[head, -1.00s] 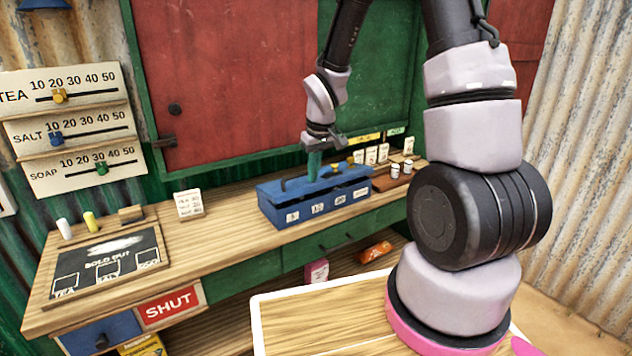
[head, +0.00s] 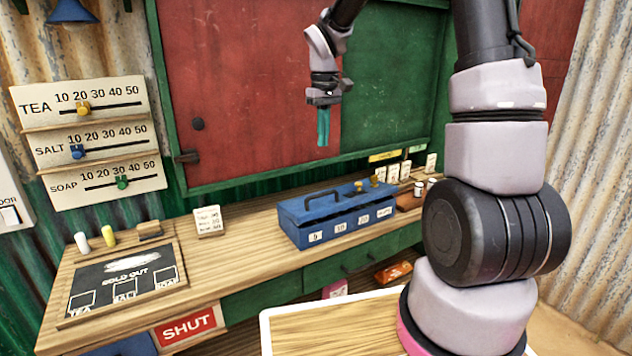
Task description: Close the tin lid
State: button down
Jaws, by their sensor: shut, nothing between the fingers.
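The blue tin (head: 304,236) stands on the wooden counter, with small white number labels along its front. Its blue lid (head: 345,200) lies flat over the top, with a dark handle on it, and looks shut. My gripper (head: 323,143) is shut and empty. It hangs fingers down above the tin, in front of the red and green shutter, clear of the lid. Brass-coloured bits (head: 376,180) show at the tin's right back.
Small cards (head: 393,173) and jars (head: 419,188) stand right of the tin. A price card (head: 208,221) and a chalkboard (head: 125,280) are to the left. The counter (head: 240,250) is bare between. Price sliders (head: 85,108) hang on the left wall.

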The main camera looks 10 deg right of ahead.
send_over(326, 207)
jog(key=w, duration=0.2)
jog(key=f, duration=1.3)
jog(key=shift+a+f, duration=0.3)
jog(key=shift+a, duration=0.1)
jog(key=shift+s+d+f, duration=0.2)
jog(key=shift+s+f, duration=0.35)
jog(key=shift+f, duration=0.2)
jog(key=shift+s+d+f, duration=0.15)
jog(key=shift+s+f, duration=0.35)
jog(key=shift+f, duration=0.2)
jog(key=s+d+r+m+t, duration=0.2)
jog(key=s+r, duration=0.3)
jog(key=r, duration=0.8)
jog(key=s+d+r+m+t, duration=0.15)
jog(key=s+r, duration=0.35)
jog(key=r, duration=0.7)
jog(key=s+d+r+m+t+y, duration=0.1)
jog(key=s+r+m, duration=0.1)
jog(key=s, duration=0.3)
jog(key=s+d+r+m+t+y, duration=0.1)
jog(key=s+d+r+m+t, duration=0.1)
jog(key=s+r, duration=0.2)
jog(key=shift+s+r, duration=0.35)
jog(key=shift+s, duration=0.65)
